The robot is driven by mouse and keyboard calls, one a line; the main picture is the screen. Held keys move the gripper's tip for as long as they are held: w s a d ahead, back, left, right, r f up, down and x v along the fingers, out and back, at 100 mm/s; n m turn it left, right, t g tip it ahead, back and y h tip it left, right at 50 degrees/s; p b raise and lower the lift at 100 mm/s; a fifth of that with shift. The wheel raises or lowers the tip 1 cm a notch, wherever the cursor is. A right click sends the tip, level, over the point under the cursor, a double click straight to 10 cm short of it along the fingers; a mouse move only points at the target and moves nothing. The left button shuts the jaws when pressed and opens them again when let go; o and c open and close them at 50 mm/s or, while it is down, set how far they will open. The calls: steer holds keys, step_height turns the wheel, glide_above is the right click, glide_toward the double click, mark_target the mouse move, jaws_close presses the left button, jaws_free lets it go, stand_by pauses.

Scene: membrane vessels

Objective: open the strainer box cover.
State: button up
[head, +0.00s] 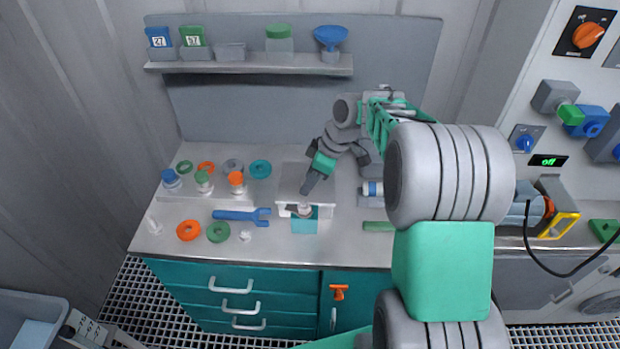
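What looks like the strainer box is a low pale grey and teal thing (305,226) at the middle of the bench. A pale grey flat panel (291,178) lies or stands just behind it. I cannot tell whether this panel is the cover, or how far it is open. A small grey piece (303,210) shows at the box's near side. My gripper (307,187) points down and to the left, over the panel and close to the box. The fingers are too small to tell open from shut, and whether they touch the box is unclear.
Left of the box are a blue wrench (240,215), coloured rings (188,230) and a rack (215,189) with small bottles. A shelf (270,64) hangs behind. A green bar (378,227) lies to the right. My arm hides the bench's right part.

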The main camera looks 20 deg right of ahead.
jaws_close()
stand_by(1.2)
